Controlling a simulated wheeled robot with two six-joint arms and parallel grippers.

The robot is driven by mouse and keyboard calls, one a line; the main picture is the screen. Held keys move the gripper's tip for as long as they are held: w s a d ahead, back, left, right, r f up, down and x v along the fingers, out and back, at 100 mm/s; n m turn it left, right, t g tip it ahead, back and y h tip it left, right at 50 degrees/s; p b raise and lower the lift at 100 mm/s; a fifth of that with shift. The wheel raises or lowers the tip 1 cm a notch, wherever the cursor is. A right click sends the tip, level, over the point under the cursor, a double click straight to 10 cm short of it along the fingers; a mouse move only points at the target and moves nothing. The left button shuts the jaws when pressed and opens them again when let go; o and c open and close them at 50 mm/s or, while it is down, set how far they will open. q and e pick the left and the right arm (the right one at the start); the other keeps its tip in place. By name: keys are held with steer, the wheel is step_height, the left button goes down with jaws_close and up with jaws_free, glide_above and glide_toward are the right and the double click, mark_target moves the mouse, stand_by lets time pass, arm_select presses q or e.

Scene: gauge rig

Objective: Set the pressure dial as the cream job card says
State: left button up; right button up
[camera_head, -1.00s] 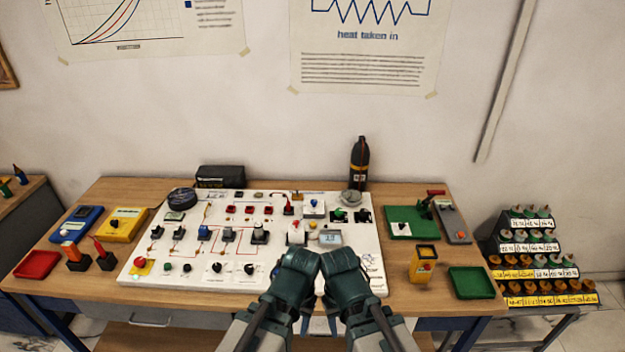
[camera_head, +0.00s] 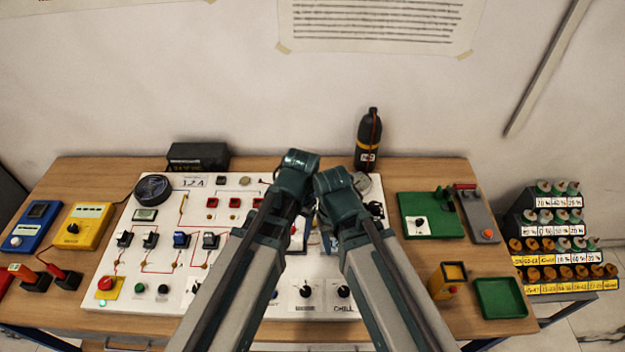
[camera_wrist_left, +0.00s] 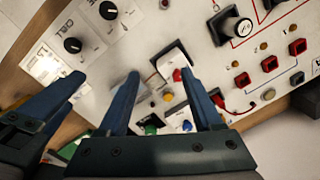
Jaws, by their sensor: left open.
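The white panel (camera_head: 135,220) lies on the bench with switches and knobs on it. Two black knobs with white pointers (camera_head: 306,290) (camera_head: 344,292) sit at its front edge; the right one's label seems to read CHILL. Two such knobs also show at upper left in the left wrist view (camera_wrist_left: 72,45). I cannot tell which knob is the pressure dial, and I cannot make out a cream job card. My left gripper (camera_wrist_left: 160,85) is open above the panel, with coloured parts beyond its fingers. A blue finger, seemingly of my right gripper (camera_wrist_left: 45,105), shows at left. In the head view my arms hide the panel's middle.
A dark bottle (camera_head: 368,140) and a black box (camera_head: 197,157) stand behind the panel. A green board (camera_head: 430,225), a yellow container (camera_head: 447,280) and a green tray (camera_head: 499,298) are to the right. Yellow (camera_head: 82,225) and blue (camera_head: 38,225) meters are to the left.

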arm_select(q)
steer(key=w+d+r+m+p, duration=0.1)
steer(key=w+m, duration=0.1)
steer(key=w, duration=0.4)
steer(key=w+d+r+m+p, duration=0.1)
steer(key=w+d+m, duration=0.1)
steer(key=w, duration=0.5)
steer(key=w+d+r+m+h+p, duration=0.1)
steer(key=w+r+m, duration=0.1)
steer(key=w+m, duration=0.2)
steer(key=w, duration=0.3)
steer(key=shift+d, duration=0.15)
arm_select(e)
step_height(320, 180, up, 4)
steer(key=shift+r, duration=0.1)
arm_select(q)
step_height(320, 180, down, 14)
steer(key=b, duration=1.3)
steer(key=shift+w+r, duration=0.1)
steer(key=shift+r, duration=0.05)
arm_select(e)
step_height(320, 180, down, 14)
steer(key=shift+r, duration=0.1)
arm_select(q)
steer(key=shift+r, duration=0.1)
jaws_close()
